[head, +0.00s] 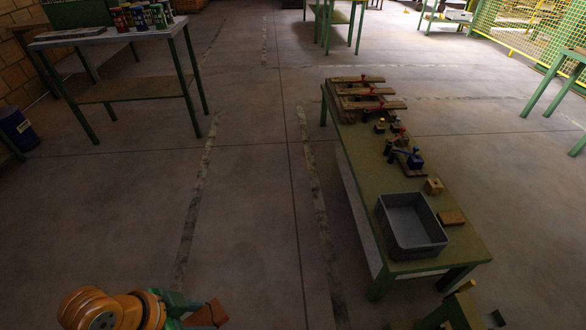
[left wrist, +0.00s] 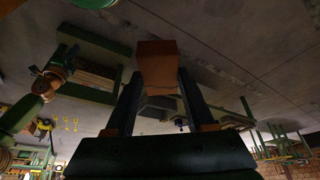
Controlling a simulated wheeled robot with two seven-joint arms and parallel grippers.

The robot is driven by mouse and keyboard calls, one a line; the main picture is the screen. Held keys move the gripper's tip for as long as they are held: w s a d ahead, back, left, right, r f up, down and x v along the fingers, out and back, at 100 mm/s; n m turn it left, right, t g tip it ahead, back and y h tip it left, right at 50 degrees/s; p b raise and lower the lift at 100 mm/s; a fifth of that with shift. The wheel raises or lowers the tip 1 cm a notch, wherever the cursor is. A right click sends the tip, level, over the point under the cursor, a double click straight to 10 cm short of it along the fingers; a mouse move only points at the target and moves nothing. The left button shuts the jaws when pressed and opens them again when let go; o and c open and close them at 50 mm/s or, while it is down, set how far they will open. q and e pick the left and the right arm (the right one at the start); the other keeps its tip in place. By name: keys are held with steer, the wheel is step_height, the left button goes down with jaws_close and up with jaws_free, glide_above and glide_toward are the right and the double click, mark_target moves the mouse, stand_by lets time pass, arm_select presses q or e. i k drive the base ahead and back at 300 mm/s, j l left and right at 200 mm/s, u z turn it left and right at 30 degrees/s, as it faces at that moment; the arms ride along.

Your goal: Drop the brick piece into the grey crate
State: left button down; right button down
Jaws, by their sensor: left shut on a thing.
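The brick piece (head: 208,314) is a reddish-brown block at the bottom left of the head view. My left gripper (head: 184,309) is shut on it and holds it in the air, well left of the green table. In the left wrist view the brick piece (left wrist: 158,66) sits between the two dark fingertips. The grey crate (head: 412,228) stands near the close end of the table; its visible inside looks empty. A yellow-green part at the bottom right edge of the head view may be my right arm, but it is cut off and its jaws are unclear.
The green table (head: 372,182) also bears a brown block (head: 452,217) right of the crate, a tan block (head: 434,187) behind it, and several clamps and tools farther back. Bare floor (head: 250,230) lies between my left gripper and the table. Another table (head: 110,34) stands back left.

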mark_target(402, 233)
steer(key=i+z, duration=0.25)
steer(key=i, duration=0.2)
steer(key=i+j+z, duration=0.55)
steer(key=i, duration=0.3)
steer(key=i+j+z, duration=0.25)
steer(key=i, duration=0.15)
steer(key=i+z, duration=0.15)
steer(key=z, duration=0.3)
steer(key=i+z, duration=0.15)
steer(key=z, duration=0.3)
steer(key=i+j+z, duration=0.1)
steer(key=z, duration=0.3)
steer(key=i+j+z, duration=0.1)
steer(key=z, duration=0.35)
steer(key=i+j+z, duration=0.1)
steer(key=z, duration=0.35)
steer(key=j+z, duration=0.25)
steer(key=z, duration=0.2)
steer(key=j+z, duration=0.25)
steer(key=z, duration=0.2)
steer(key=i, duration=0.05)
